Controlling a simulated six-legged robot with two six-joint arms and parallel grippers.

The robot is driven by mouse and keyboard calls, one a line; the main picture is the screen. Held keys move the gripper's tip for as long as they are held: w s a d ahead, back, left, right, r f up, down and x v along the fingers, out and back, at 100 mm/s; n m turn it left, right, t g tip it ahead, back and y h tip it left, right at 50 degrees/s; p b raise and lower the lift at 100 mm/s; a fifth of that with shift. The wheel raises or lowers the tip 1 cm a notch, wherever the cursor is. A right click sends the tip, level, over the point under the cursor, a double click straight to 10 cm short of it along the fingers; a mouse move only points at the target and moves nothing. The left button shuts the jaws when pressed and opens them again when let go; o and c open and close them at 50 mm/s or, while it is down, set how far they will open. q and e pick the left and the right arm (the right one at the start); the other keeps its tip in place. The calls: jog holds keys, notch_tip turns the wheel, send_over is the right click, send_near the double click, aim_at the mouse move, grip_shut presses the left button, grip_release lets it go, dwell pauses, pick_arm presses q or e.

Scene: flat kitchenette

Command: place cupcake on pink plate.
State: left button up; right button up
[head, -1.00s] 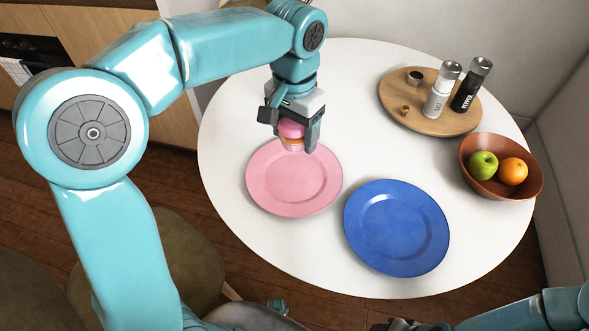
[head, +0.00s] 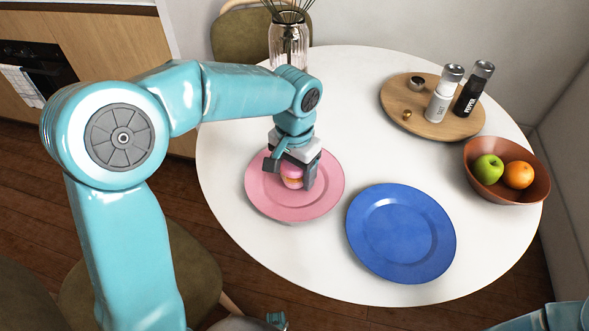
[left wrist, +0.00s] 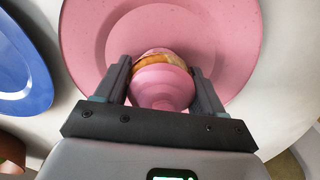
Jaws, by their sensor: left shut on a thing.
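The cupcake (head: 291,173) has pink icing and an orange-tan band, and sits between the fingers of my left gripper (head: 292,178). The gripper is shut on it, pointing down over the pink plate (head: 265,197). In the left wrist view the cupcake (left wrist: 163,88) is between both fingers (left wrist: 163,84), with the pink plate (left wrist: 90,35) right behind it. The cupcake is at or very near the plate's surface; I cannot tell whether it touches. My right gripper is not in view; only a bit of my right arm shows at the lower right.
A blue plate (head: 401,232) lies right of the pink plate on the white round table (head: 345,130). A wooden board (head: 405,92) with salt and pepper grinders is at the back right. A brown bowl (head: 507,187) holds fruit. A glass vase (head: 288,45) stands at the back.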

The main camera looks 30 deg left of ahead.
pick_arm(q)
jog(key=o, duration=0.6)
jog(key=shift+w+f, duration=0.1)
jog(key=shift+f, duration=0.05)
jog(key=shift+r, duration=0.35)
notch_tip(320, 180, up, 12)
jog(key=p, duration=0.3)
jog(key=shift+f, duration=0.15)
